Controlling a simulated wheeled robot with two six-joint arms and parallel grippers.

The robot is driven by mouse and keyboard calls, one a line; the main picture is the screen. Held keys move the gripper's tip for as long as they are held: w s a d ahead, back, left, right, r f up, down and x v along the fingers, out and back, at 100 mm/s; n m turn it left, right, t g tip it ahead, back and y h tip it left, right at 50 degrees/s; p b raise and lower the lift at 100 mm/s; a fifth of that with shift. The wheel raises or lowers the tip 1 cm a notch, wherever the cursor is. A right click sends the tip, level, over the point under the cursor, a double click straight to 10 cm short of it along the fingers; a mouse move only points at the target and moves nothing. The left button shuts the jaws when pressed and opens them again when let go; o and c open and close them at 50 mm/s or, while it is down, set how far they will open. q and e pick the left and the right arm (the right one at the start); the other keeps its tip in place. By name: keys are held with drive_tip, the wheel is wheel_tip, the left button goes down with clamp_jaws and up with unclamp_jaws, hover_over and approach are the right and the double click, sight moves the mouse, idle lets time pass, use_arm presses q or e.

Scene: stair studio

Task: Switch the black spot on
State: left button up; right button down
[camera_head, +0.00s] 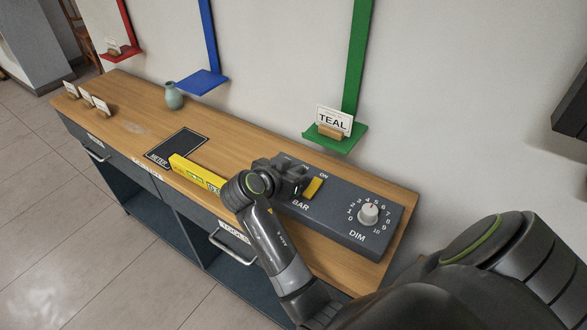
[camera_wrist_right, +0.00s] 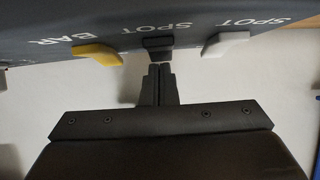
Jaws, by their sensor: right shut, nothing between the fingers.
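The dark control panel (camera_head: 335,228) sits on the wooden counter. In the right wrist view the black switch (camera_wrist_right: 158,46), beside a SPOT label, stands between the yellow BAR switch (camera_wrist_right: 97,53) and a white switch (camera_wrist_right: 226,43) with its own SPOT label. My right gripper (camera_wrist_right: 160,70) is shut and empty, its tips just short of the black switch; I cannot tell whether they touch. In the head view my right gripper (camera_head: 288,178) hides the black and white switches, and the yellow switch (camera_head: 314,187) shows to its right. My left gripper is out of view.
The panel also has a DIM knob (camera_head: 368,213). A yellow bar-shaped tool (camera_head: 195,173), a black METER mat (camera_head: 177,147) and a teal vase (camera_head: 173,96) are to the left. A green shelf (camera_head: 335,141) with a TEAL card hangs behind the panel.

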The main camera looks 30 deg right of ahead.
drive_tip(key=shift+r, duration=0.1)
drive_tip(key=shift+y+p, duration=0.3)
drive_tip(key=shift+p, duration=0.3)
drive_tip(key=shift+d, duration=0.1)
drive_tip(key=shift+d+f, duration=0.1)
drive_tip(key=shift+f, duration=0.25)
drive_tip(key=shift+s+a, duration=0.25)
drive_tip(key=shift+a, duration=0.6)
drive_tip(key=shift+r, duration=0.1)
